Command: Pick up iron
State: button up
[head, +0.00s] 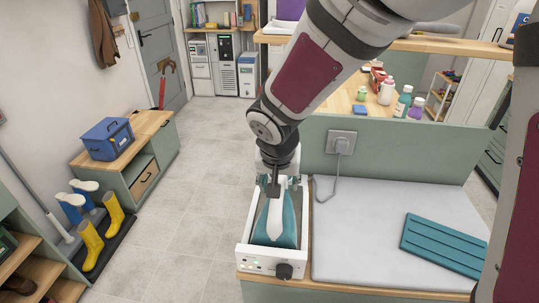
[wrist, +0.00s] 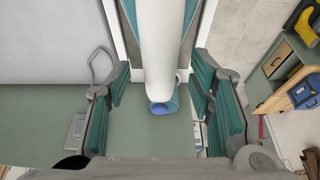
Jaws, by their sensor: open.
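The iron (head: 289,226), teal with a white handle, rests in a white station (head: 260,262) with a dark knob at the left end of the ironing counter. My gripper (head: 275,186) points down over the rear part of the iron and hides some of it. In the wrist view, the iron's white handle (wrist: 162,45) runs between the two teal-padded fingers of my gripper (wrist: 160,88). The fingers are open, with visible gaps on both sides of the handle. The iron's blue rounded end shows below the handle.
A green panel with a socket (head: 341,142) and grey cord stands behind. Bottles (head: 386,92) stand on the counter beyond.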

jog(key=shift+x, duration=0.85)
grip_shut()
jog(key=shift+w+r, duration=0.1)
